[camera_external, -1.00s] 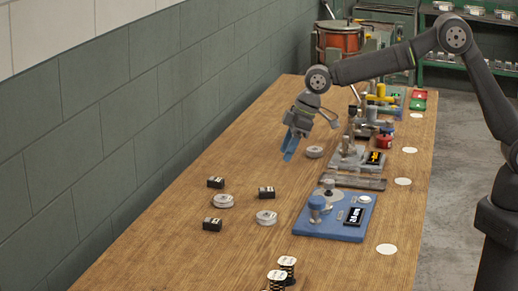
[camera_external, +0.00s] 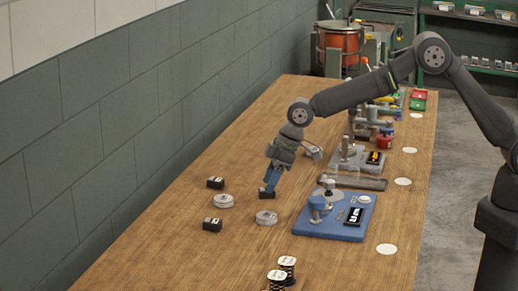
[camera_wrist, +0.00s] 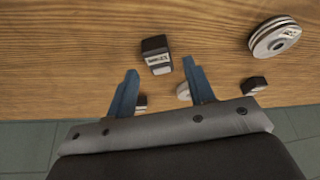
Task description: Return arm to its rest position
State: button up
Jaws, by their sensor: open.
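My gripper (camera_external: 271,182) points down over the left middle part of the wooden table, with its blue fingers open and apart in the wrist view (camera_wrist: 160,68). A small black block with a white label (camera_wrist: 157,60) lies just beyond the fingertips, roughly between them in the picture. In the external view the same block (camera_external: 266,193) is partly hidden by the fingers. I cannot tell whether the fingers touch it. Nothing appears held.
Two more black blocks (camera_external: 215,182) (camera_external: 212,224) and two grey spools (camera_external: 223,200) (camera_external: 266,217) lie close by. A blue fixture (camera_external: 335,222) is to the right, with several other devices behind it. Striped spools (camera_external: 287,264) stand at the front.

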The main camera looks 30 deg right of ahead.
jog(key=shift+r, duration=0.3)
jog(key=shift+f, duration=0.1)
